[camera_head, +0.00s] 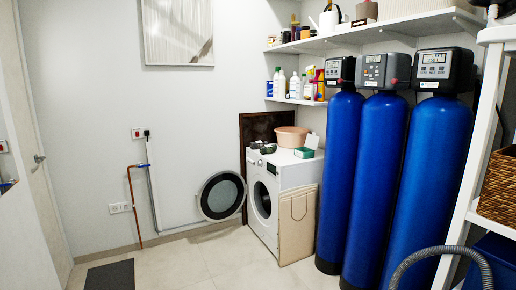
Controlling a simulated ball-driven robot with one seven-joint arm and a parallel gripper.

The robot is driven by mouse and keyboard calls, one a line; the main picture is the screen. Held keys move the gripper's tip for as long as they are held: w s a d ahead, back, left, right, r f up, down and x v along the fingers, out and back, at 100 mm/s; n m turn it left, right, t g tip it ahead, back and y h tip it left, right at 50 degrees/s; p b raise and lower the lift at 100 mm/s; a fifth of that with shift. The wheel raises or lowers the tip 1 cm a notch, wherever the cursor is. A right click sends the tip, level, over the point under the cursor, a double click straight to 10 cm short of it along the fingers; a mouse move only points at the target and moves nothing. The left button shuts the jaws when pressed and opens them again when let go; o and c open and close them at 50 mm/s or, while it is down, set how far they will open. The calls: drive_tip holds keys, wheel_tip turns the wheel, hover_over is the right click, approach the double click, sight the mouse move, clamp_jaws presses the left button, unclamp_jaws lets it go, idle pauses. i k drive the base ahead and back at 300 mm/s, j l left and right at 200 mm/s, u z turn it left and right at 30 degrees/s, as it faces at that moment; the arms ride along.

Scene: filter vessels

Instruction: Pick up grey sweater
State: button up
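I cannot make out a grey sweater in this view. A white washing machine (289,180) stands against the back wall with its round door (222,196) swung open to the left. The drum opening (261,200) is dark, and I cannot tell whether anything is inside. Small dark items (267,149) lie on top of the machine, too small to identify. My gripper is not in view.
A beige board or bag (297,224) leans against the machine's front right. Several tall blue filter vessels (377,180) stand to the right, with a grey hose (440,252) before them. A dark mat (110,275) lies at lower left. The middle floor is clear.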

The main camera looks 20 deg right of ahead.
sight(257, 145)
drive_tip(key=i+j, duration=0.2)
drive_tip(key=i, duration=0.3)
drive_tip(key=i+j+u, duration=0.1)
drive_tip(key=i+j, duration=0.15)
drive_tip(key=i, duration=0.2)
drive_tip(key=i+j, duration=0.2)
drive_tip(key=i, duration=0.3)
drive_tip(key=i+z, duration=0.2)
drive_tip(key=i, duration=0.4)
drive_tip(key=i+j+z, duration=0.2)
drive_tip(key=i, duration=0.4)
drive_tip(key=i+j+z, duration=0.2)
drive_tip(key=i, duration=0.4)
drive_tip(key=i+l+z, duration=0.1)
drive_tip(key=i+l, duration=0.15)
drive_tip(key=i, duration=0.2)
drive_tip(key=i+l+z, duration=0.15)
drive_tip(key=i, duration=0.3)
drive_tip(key=i+l+z, duration=0.1)
drive_tip(key=i+l, duration=0.15)
drive_tip(key=i, duration=0.2)
